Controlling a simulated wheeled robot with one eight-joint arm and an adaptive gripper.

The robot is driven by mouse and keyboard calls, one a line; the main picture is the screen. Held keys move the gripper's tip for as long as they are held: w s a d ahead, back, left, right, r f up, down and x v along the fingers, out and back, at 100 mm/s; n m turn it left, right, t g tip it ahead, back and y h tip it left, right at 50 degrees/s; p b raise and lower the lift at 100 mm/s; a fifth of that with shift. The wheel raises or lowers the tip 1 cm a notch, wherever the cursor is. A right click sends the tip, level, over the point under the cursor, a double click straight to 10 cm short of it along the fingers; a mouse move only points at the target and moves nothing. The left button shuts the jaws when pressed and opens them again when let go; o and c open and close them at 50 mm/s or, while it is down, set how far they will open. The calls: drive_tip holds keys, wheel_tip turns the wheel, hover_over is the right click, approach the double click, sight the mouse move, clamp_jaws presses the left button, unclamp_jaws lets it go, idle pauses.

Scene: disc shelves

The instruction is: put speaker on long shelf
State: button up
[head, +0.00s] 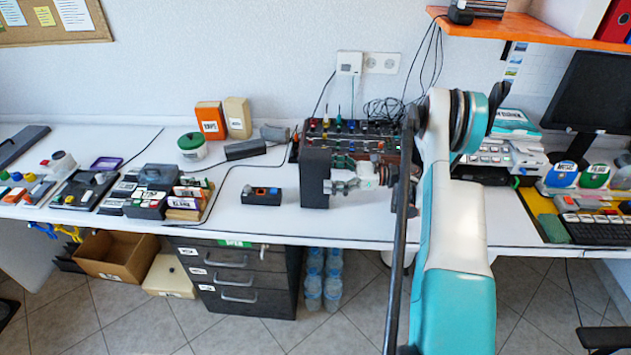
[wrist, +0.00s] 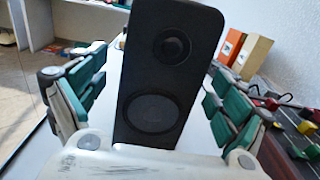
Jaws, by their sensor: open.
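The speaker (head: 315,178) is a tall black box standing upright on the white desk, near its front edge. In the wrist view the speaker's front (wrist: 165,75) shows two round cones and fills the middle. My gripper (head: 336,179) is at the speaker's right side in the head view. Its green-padded fingers are open, one on each side of the speaker in the wrist view, with visible gaps. An orange shelf (head: 560,34) is on the wall at the upper right; only part of it is in view, and I cannot tell if it is the long shelf.
A small black box with buttons (head: 262,195) lies left of the speaker. A mixer-like panel with coloured knobs (head: 350,140) and cables are behind it. Orange (head: 211,120) and tan (head: 237,117) boxes stand at the wall. The shelf holds a red binder (head: 614,22) and other items.

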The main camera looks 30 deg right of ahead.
sight(315, 173)
drive_tip(key=x, duration=0.2)
drive_tip(key=b+x, duration=0.1)
drive_tip(key=x, duration=0.1)
drive_tip(key=shift+f, duration=0.4)
drive_tip(key=shift+w+a+r, duration=0.1)
drive_tip(key=shift+w+a, duration=0.1)
drive_tip(key=c, duration=1.6)
drive_tip(key=shift+r, duration=0.1)
drive_tip(key=shift+c, duration=0.7)
drive_tip(key=shift+r, duration=0.1)
